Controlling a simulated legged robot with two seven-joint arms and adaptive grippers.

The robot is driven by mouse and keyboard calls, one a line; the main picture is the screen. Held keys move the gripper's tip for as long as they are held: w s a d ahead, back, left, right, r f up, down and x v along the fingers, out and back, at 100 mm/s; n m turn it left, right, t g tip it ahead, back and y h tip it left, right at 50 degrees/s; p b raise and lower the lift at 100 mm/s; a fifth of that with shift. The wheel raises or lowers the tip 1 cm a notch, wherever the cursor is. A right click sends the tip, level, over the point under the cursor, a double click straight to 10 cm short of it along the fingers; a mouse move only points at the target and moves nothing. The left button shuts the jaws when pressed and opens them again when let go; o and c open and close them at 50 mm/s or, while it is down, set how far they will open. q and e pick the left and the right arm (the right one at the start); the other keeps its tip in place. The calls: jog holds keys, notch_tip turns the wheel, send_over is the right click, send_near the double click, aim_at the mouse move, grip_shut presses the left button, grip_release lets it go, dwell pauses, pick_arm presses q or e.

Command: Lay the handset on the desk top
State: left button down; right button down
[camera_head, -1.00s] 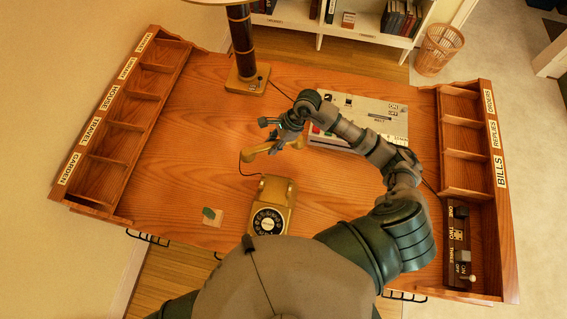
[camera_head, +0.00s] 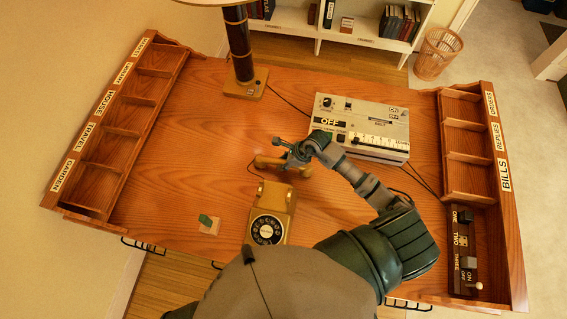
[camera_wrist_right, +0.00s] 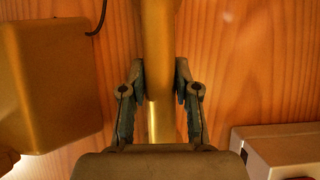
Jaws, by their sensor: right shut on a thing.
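The yellow handset (camera_head: 266,161) is level over the desk top (camera_head: 195,135), between the lamp foot and the phone. My right gripper (camera_head: 284,158) is shut around the middle of its bar. In the right wrist view, the handset bar (camera_wrist_right: 158,45) runs upright between both fingers of the gripper (camera_wrist_right: 160,85). I cannot tell whether the handset touches the wood. The yellow phone body (camera_head: 270,214) with its dark dial stands just below it, its cradle empty. My left gripper is not in view.
A grey machine (camera_head: 365,125) with a white scale is right of the handset. A lamp foot (camera_head: 245,83) stands behind. A small green-topped piece (camera_head: 208,224) sits left of the phone. Labelled racks line both sides; a switch box (camera_head: 463,250) is at right. The desk's left middle is clear.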

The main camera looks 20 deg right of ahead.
jog(key=shift+d+f, duration=0.1)
jog(key=shift+f, duration=0.4)
jog(key=c, duration=0.9)
grip_release()
jog(key=shift+o, duration=0.2)
jog(key=shift+a, duration=0.2)
jog(key=v, duration=1.1)
jog(key=shift+d+r, duration=0.15)
jog(key=shift+d, duration=0.05)
jog(key=shift+s+d+r, duration=0.1)
jog(key=shift+s+r, duration=0.05)
jog(key=shift+r, duration=0.2)
